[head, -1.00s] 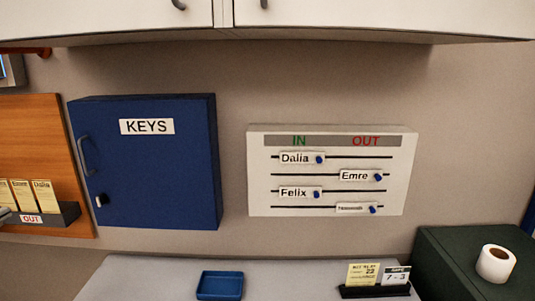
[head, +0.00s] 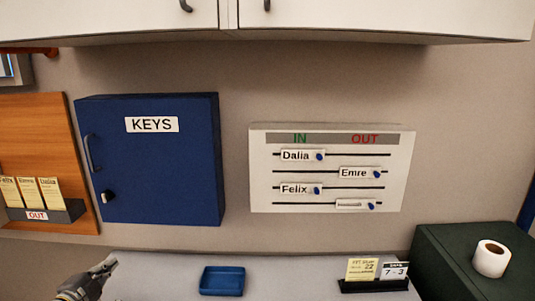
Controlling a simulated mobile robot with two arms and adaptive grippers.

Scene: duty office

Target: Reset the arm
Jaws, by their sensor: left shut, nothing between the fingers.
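My left gripper (head: 105,270) shows at the bottom left of the head view, in front of the light grey counter. Its fingers are closed together with nothing between them. It is below the blue key cabinet and left of the blue tray, apart from both. Only the gripper's front part shows; the rest of the arm is cut off by the picture's lower edge. My right gripper is not in view.
A blue KEYS cabinet (head: 158,175) hangs shut on the wall beside an IN/OUT board (head: 320,206). A blue tray (head: 222,281) and card holder (head: 374,285) stand on the counter (head: 300,268). A dark green box (head: 450,262) bears a white roll (head: 492,258). Cupboards (head: 370,15) hang above.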

